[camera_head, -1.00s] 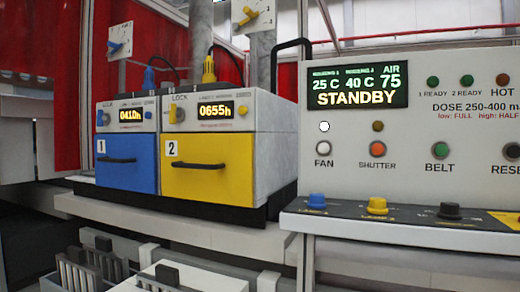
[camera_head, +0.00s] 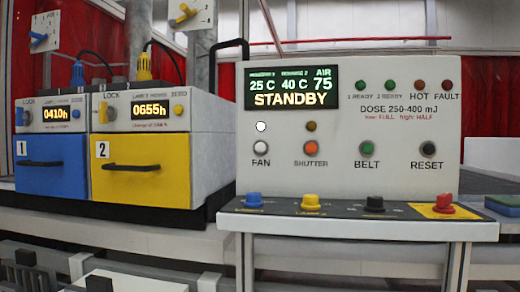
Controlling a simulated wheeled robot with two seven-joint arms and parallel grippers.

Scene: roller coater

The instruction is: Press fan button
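The fan button (camera_head: 260,147) is a white round button above the label FAN on the front of the light grey control panel (camera_head: 400,172). A small lit white lamp (camera_head: 261,127) sits just above it. The panel's display (camera_head: 291,88) reads 25 C, 40 C, AIR 75 and STANDBY. Neither of my grippers shows in the head view.
The orange shutter button (camera_head: 311,148), green belt button (camera_head: 366,148) and black reset button (camera_head: 428,149) are in the same row. Several knobs, including a red one (camera_head: 444,203), stand on the ledge below. Blue (camera_head: 50,178) and yellow (camera_head: 140,182) drawer units stand left.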

